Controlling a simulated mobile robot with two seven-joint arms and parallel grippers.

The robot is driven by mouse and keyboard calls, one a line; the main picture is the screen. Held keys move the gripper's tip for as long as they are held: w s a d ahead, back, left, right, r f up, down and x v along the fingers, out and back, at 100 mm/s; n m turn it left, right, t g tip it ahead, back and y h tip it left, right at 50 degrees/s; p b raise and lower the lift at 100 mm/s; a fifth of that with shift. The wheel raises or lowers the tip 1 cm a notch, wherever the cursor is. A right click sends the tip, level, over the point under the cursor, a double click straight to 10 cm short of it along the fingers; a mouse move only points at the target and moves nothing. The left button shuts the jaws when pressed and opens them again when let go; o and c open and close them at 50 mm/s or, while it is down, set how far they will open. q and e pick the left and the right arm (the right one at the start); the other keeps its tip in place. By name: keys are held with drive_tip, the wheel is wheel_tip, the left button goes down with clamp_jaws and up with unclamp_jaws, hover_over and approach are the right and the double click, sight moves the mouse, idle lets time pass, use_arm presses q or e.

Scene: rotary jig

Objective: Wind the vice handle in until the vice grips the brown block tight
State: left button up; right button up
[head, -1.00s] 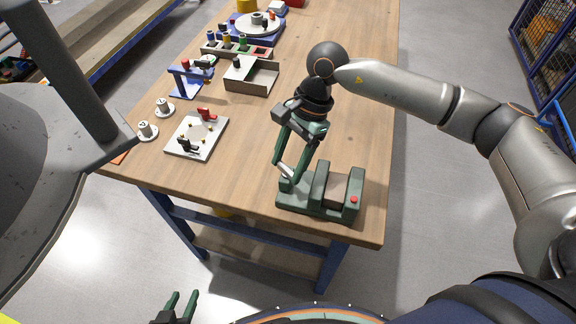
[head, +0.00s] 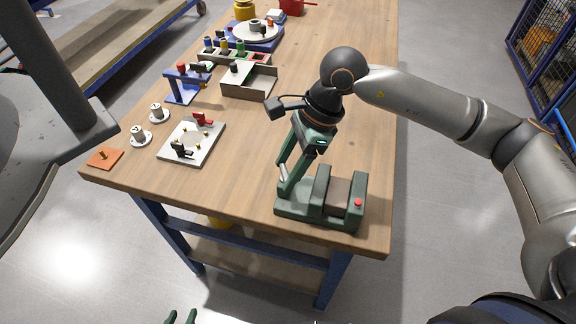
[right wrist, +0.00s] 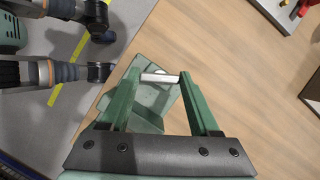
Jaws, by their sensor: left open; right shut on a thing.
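The green vice (head: 290,211) stands at the front right of the wooden table. The brown block (head: 338,196) sits between its jaws; whether a gap is left beside the block I cannot tell. A red dot marks the right end of the vice. My right gripper (head: 283,178) reaches down at the vice's left end and is shut on the pale handle (head: 284,172). In the right wrist view the handle's light bar (right wrist: 160,77) lies between the two green fingertips. My left gripper (head: 180,318) is open and empty at the bottom edge, away from the table, mostly cut off.
A white plate with pegs and clamps (head: 192,142), two pale knobs (head: 140,136) and an orange square (head: 105,158) lie at the left. A grey open box (head: 248,85), a blue stand (head: 186,87) and a turntable (head: 255,32) stand further back. The table between box and vice is clear.

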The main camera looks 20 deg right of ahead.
drive_tip(key=o, duration=1.4)
drive_tip(key=shift+c, duration=0.2)
drive_tip(key=v, duration=1.2)
drive_tip(key=shift+r, duration=0.3)
drive_tip(key=shift+d, duration=0.1)
